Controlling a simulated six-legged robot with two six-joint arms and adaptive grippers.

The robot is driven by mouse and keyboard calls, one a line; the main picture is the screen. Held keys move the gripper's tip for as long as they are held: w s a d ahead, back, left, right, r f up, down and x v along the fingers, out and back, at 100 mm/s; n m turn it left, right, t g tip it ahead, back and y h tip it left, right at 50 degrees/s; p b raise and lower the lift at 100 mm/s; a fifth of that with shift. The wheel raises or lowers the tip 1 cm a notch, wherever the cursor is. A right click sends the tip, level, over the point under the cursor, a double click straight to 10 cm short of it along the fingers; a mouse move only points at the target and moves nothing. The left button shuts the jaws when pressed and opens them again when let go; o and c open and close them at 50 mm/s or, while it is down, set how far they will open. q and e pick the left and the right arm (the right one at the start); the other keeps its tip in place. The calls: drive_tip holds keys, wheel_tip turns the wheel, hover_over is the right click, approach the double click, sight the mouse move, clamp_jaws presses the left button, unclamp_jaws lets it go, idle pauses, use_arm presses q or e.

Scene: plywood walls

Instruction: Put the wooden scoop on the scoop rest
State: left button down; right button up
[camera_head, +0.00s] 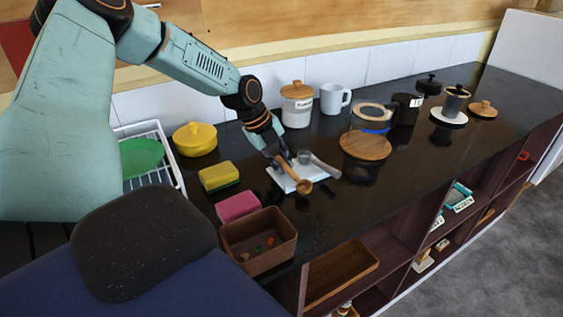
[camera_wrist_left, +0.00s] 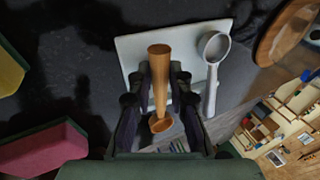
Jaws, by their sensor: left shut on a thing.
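The wooden scoop (camera_head: 304,186) is in my left gripper (camera_head: 280,158), which is shut on its handle. In the left wrist view, the scoop's handle (camera_wrist_left: 160,65) stands between the fingers (camera_wrist_left: 163,93) and its bowl (camera_wrist_left: 160,124) is on the near side. A flat white plate, apparently the scoop rest (camera_head: 283,183), lies under and behind the scoop; it also shows in the left wrist view (camera_wrist_left: 135,48). A grey scoop (camera_wrist_left: 213,70) lies at its right side. Whether the wooden scoop touches the plate I cannot tell. My right gripper is not in view.
A yellow sponge (camera_head: 219,177), a pink block (camera_head: 238,206) and a brown bin (camera_head: 259,243) stand left of the plate. A glass pot (camera_head: 371,118) and round wooden board (camera_head: 365,146) are to its right. A white canister (camera_head: 297,105) stands behind.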

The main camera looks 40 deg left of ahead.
use_arm(q)
drive_tip(key=shift+s+d+f+b, duration=0.2)
drive_tip(key=shift+s+f+b, duration=0.15)
drive_tip(key=shift+f, duration=0.1)
drive_tip(key=shift+s+d+f, duration=0.1)
drive_tip(key=shift+s+f, duration=0.1)
drive_tip(key=shift+f, duration=0.05)
drive_tip(key=c, duration=1.5)
unclamp_jaws()
drive_tip(key=o, duration=0.4)
drive_tip(key=shift+w+f, duration=0.2)
drive_tip(key=shift+w, duration=0.3)
drive_tip(key=shift+r, duration=0.15)
drive_tip(key=shift+s+a, duration=0.1)
drive_tip(key=shift+a, duration=0.1)
drive_tip(key=shift+v, duration=3.85)
drive_tip(key=shift+s+r, duration=0.1)
drive_tip(key=shift+r, duration=0.1)
